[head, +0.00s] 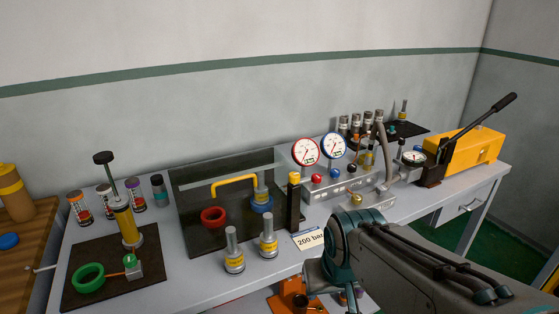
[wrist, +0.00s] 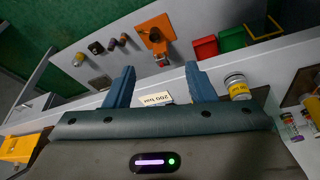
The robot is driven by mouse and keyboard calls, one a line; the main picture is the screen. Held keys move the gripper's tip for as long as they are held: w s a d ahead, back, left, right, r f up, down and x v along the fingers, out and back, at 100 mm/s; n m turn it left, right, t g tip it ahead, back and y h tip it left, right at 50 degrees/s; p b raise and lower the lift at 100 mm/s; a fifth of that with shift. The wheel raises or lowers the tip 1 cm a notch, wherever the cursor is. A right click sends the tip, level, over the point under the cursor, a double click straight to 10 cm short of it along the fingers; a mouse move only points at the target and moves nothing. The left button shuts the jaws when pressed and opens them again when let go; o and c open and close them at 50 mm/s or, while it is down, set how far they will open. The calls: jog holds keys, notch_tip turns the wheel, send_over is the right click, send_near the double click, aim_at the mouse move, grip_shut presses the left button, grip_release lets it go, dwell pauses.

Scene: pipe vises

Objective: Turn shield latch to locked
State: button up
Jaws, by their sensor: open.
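A dark, see-through shield (head: 192,182) with a yellow handle (head: 234,182) stands on the grey bench in the head view. At its right edge is an upright black post with a yellow top (head: 294,200), which looks like the shield latch; I cannot tell its turn position. My gripper (wrist: 160,80) is open and empty in the wrist view, its two blue fingers wide apart. The "200 bar" card (wrist: 155,98) shows between the fingers. In the head view my arm reaches in at lower right, near the bench front, with the fingers mostly hidden. The post is not clearly visible in the wrist view.
Two steel-and-yellow fittings (head: 267,238) stand in front of the shield. A red gauge (head: 305,152) and a blue gauge (head: 333,146) stand on a manifold right of it. A yellow pump (head: 470,151) is at far right. An orange vise (wrist: 155,38) shows beyond my fingers.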

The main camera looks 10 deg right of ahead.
jog(key=w+r+t, duration=0.1)
jog(key=w+t, duration=0.3)
jog(key=w, duration=0.8)
jog(key=w+r+t+y, duration=0.1)
jog(key=w+t, duration=0.4)
jog(key=w, duration=0.7)
jog(key=w+r+n+t, duration=0.1)
jog(key=w+t, duration=0.4)
jog(key=w, duration=0.6)
jog(key=shift+w+a+r+y, duration=0.3)
jog(key=shift+w+r+y, duration=0.1)
jog(key=shift+r, duration=0.05)
jog(key=c, duration=1)
